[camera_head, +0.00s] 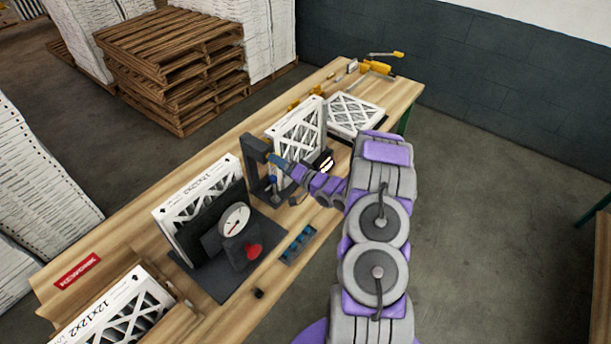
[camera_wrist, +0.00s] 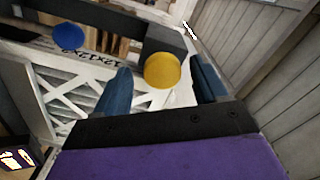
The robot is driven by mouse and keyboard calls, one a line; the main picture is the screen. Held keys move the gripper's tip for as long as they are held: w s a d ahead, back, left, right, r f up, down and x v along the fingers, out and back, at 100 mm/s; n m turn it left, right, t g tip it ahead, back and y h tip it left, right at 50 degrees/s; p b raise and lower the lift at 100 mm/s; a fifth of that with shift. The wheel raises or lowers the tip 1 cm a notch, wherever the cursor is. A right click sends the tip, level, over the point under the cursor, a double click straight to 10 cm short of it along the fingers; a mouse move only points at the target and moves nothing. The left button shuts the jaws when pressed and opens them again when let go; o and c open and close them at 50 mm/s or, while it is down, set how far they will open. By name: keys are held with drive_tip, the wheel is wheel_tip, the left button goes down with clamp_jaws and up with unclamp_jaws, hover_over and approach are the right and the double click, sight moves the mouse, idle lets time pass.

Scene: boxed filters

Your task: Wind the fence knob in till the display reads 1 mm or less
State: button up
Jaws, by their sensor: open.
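My gripper (camera_head: 279,161) reaches left over the bench to a dark upright frame (camera_head: 254,152). In the wrist view my gripper (camera_wrist: 160,66) is open, with its two blue fingers on either side of a round yellow knob (camera_wrist: 162,71). I cannot tell whether they touch it. A round blue knob (camera_wrist: 68,37) sits further left on a dark bar. I cannot tell which knob is the fence knob. A small lit display (camera_head: 326,161) stands right of the gripper, and part of it shows in the wrist view (camera_wrist: 17,158). Its reading is not legible.
A white boxed filter (camera_head: 299,128) stands behind the frame. A dial gauge (camera_head: 235,219) and red knob (camera_head: 254,251) stand nearer on a dark base. A small tray with blue pieces (camera_head: 299,244) lies by the bench's front edge. Stacked pallets (camera_head: 170,65) stand behind the bench.

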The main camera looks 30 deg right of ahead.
drive_tip(key=b+v, duration=0.1)
drive_tip(key=v, duration=1.5)
drive_tip(key=shift+d, duration=0.3)
drive_tip(key=w+d+f+n+g+h+b, duration=0.2)
drive_tip(key=w+n+g+h+b, duration=0.1)
drive_tip(key=w+g+h+b, duration=0.2)
drive_tip(key=s+a+r+n+g+b, duration=0.1)
drive_tip(key=s+a+g+b, duration=0.2)
drive_tip(key=s+a, duration=0.6)
drive_tip(key=s+a+r+n+g+b, duration=0.2)
drive_tip(key=s+a+g+b, duration=0.2)
drive_tip(key=s+a, duration=0.5)
drive_tip(key=s+a+r+n+g+h+b, duration=0.1)
drive_tip(key=s+a+g+b, duration=0.3)
drive_tip(key=s+a, duration=0.6)
drive_tip(key=s+n+g, duration=0.1)
drive_tip(key=s+g, duration=0.1)
drive_tip(key=s, duration=0.7)
drive_tip(key=shift+s+r+g, duration=0.2)
drive_tip(key=shift+r+g, duration=0.05)
drive_tip(key=shift+g, duration=0.15)
